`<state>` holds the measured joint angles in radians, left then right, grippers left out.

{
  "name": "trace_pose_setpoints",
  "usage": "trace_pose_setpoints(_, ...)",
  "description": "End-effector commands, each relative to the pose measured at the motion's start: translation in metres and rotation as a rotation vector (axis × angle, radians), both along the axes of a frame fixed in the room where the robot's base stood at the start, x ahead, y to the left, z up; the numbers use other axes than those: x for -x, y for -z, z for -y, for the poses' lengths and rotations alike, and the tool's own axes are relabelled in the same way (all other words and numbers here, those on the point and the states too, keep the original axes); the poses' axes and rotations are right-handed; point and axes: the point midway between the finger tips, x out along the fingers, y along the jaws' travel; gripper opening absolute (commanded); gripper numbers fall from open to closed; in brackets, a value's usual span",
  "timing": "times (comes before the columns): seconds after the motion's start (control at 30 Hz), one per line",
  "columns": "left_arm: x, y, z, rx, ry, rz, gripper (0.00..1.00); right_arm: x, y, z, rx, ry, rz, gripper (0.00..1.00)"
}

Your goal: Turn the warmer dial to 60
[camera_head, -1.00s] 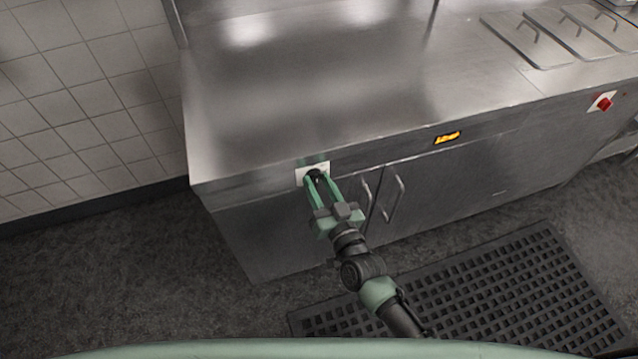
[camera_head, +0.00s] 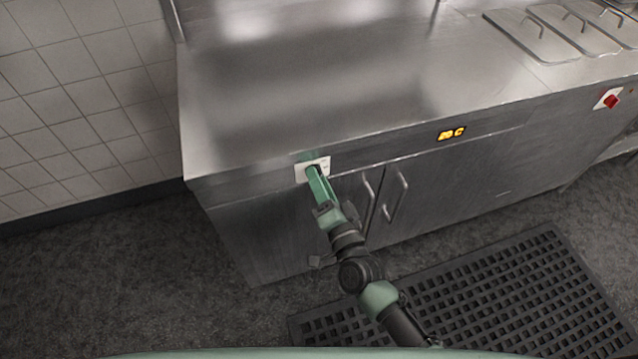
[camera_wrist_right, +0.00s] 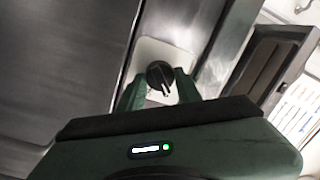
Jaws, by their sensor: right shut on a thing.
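The warmer dial is a small black knob (camera_wrist_right: 160,74) on a white plate (camera_head: 324,162) on the counter's front face, near its left end. In the head view my gripper mostly hides the knob. My right gripper (camera_head: 313,172) is at the plate, seen nearly edge-on, shut on the knob. In the right wrist view its two green fingers (camera_wrist_right: 160,84) lie on either side of the knob. An orange display (camera_head: 451,133) to the right on the front appears to read 20 C. My left gripper is not in view.
Cabinet doors with two bar handles (camera_head: 394,196) are just right of my right gripper. A red switch (camera_head: 611,101) is at the far right. A black grid mat (camera_head: 470,290) lies on the floor. The steel countertop (camera_head: 300,90) is mostly bare, with lidded pans (camera_head: 540,38) at upper right.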

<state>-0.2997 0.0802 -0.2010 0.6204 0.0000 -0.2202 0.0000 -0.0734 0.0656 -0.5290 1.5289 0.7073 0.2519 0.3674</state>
Motion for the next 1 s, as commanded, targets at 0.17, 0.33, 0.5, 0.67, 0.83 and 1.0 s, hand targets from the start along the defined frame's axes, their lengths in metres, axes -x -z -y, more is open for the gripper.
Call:
trace_pose_setpoints(0.17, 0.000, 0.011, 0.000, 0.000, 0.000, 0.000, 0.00, 0.001, 0.004, -0.001, -0.158, -0.001, -0.054, 0.00)
trace_pose_setpoints(0.33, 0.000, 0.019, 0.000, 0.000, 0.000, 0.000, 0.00, 0.001, 0.004, -0.001, -0.314, -0.001, -0.104, 0.00)
trace_pose_setpoints(0.5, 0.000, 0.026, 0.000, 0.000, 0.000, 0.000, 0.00, 0.001, 0.004, -0.001, -0.466, 0.000, -0.153, 0.00)
trace_pose_setpoints(0.67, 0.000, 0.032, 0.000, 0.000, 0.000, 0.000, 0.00, 0.001, 0.004, -0.001, -0.602, 0.001, -0.197, 0.00)
trace_pose_setpoints(0.83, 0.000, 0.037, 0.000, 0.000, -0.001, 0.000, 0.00, 0.001, 0.004, -0.002, -0.725, 0.001, -0.237, 0.00)
trace_pose_setpoints(1.0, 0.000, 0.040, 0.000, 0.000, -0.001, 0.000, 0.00, 0.001, 0.004, -0.002, -0.815, 0.000, -0.268, 0.00)
